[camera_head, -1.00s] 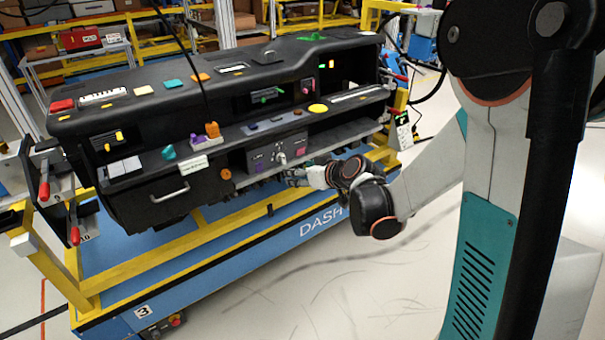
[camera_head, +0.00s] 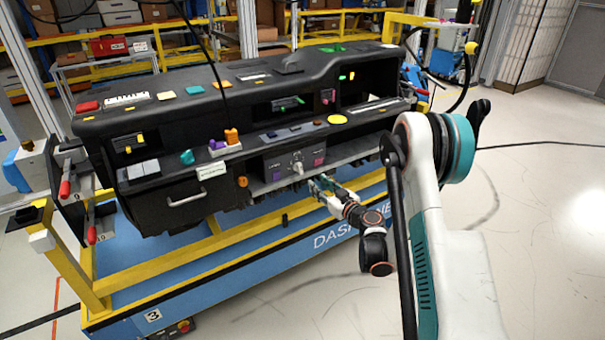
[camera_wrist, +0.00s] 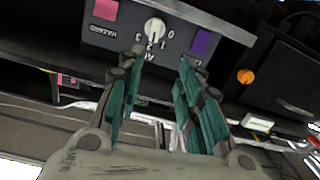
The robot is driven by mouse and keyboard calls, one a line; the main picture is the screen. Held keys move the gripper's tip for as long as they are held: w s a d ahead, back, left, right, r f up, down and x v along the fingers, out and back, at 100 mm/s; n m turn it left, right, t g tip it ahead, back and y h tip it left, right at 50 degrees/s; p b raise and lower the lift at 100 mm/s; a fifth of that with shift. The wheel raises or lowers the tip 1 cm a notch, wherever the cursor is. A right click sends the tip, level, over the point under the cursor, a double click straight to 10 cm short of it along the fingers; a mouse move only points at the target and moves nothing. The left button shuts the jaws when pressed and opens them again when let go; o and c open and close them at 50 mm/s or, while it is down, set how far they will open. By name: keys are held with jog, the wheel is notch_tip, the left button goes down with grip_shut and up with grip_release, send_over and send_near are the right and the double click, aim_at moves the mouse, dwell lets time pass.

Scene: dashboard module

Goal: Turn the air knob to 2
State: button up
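The air knob (camera_head: 297,167) is a small pale knob on a grey panel (camera_head: 283,163) low in the middle of the dashboard, between a purple button (camera_head: 277,174) and a pink button (camera_head: 319,161). In the wrist view the knob (camera_wrist: 155,28) shows near the top, with numbers 0, 1, 2 and 3 around it. I cannot tell for sure which number it points at. My gripper (camera_wrist: 162,62) is open, its two teal fingers apart with nothing between them, just short of the knob. In the head view my gripper (camera_head: 318,186) is just below and right of the knob.
An orange round knob (camera_head: 242,182) and a drawer with a handle (camera_head: 187,199) are left of the panel. The dashboard's ledge (camera_head: 350,152) extends right of the panel. A blue and yellow cart (camera_head: 260,245) stands underneath. The floor at right is open.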

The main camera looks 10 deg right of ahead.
aim_at(301, 170)
jog(key=shift+t, duration=0.4)
jog(key=f+b+x, duration=0.1)
jog(key=x, duration=0.3)
jog(key=b+x, duration=0.1)
jog(key=x, duration=0.4)
jog(key=d+f+b+x, duration=0.1)
jog(key=b+x, duration=0.1)
jog(key=x, duration=0.3)
jog(key=shift+w+d+f, duration=0.15)
jog(key=shift+w+f, duration=0.05)
jog(key=shift+f, duration=0.1)
grip_shut()
